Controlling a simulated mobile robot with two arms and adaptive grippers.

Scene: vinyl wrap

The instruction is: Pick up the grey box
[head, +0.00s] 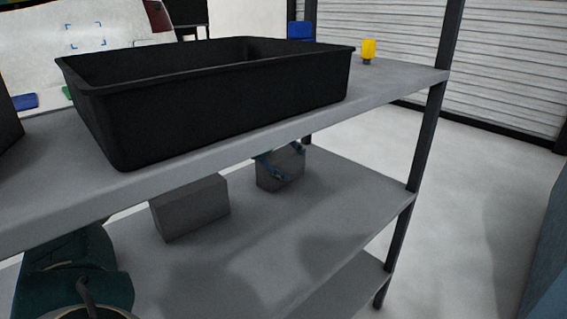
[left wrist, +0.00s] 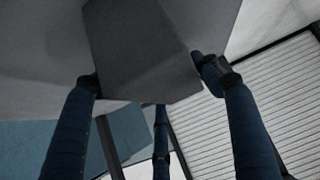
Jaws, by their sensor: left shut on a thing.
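Two grey boxes are on the middle shelf in the head view. The nearer grey box (head: 190,208) stands free of any finger that I can see. The farther grey box (head: 272,177) has the blue fingers of my left gripper (head: 283,172) against it. In the left wrist view a grey box (left wrist: 143,50) fills the space between the fingertips of my left gripper (left wrist: 150,82), which is shut on it. The upper shelf hides the top of the farther box. My right gripper is in neither view.
A large black bin (head: 220,105) stands on the upper shelf (head: 400,77), close above the boxes. A yellow item (head: 368,50) is near its far right. A dark shelf post (head: 408,190) stands to the right. The middle shelf (head: 340,195) is clear right of the boxes.

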